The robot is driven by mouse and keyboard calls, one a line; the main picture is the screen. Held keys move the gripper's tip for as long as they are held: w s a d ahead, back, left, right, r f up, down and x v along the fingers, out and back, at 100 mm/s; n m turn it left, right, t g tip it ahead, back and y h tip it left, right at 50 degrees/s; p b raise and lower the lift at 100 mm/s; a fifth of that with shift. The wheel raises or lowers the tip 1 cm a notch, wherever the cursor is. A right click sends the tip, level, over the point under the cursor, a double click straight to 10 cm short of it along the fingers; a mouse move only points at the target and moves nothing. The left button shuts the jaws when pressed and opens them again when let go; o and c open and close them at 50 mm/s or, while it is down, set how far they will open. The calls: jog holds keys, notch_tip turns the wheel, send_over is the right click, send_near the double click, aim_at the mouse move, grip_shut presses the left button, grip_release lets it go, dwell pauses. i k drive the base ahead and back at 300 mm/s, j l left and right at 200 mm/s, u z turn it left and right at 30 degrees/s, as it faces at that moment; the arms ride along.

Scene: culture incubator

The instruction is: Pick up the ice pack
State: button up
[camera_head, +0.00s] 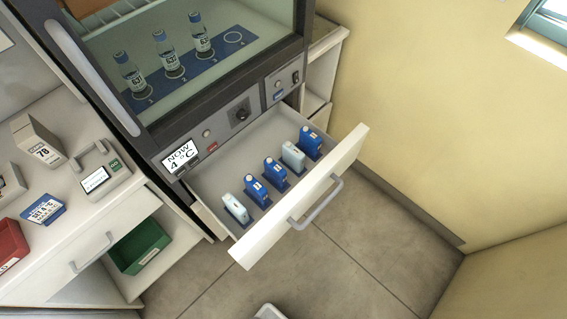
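Several ice packs stand upright in a row in the open drawer (268,132) under the glass-fronted cabinet. From front left to back right they are a pale one (235,208), a blue one (257,191), another blue one (275,174), a pale one (293,157) and a third blue one (310,142). Each seems to stand in a dark blue marked slot. My gripper is not in view, so I cannot see whether it holds anything.
The drawer front with its handle (316,204) juts over the floor. Above, vials (131,77) stand behind glass. The display (181,156) reads NOW 4 °C. At left are a counter (93,217), a red bin (10,245) and a green bin (140,247). Floor right is clear.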

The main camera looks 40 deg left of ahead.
aim_at(292, 155)
jog(key=j+u, duration=0.15)
jog(key=u, duration=0.2)
jog(key=l+u, duration=0.15)
jog(key=u, duration=0.8)
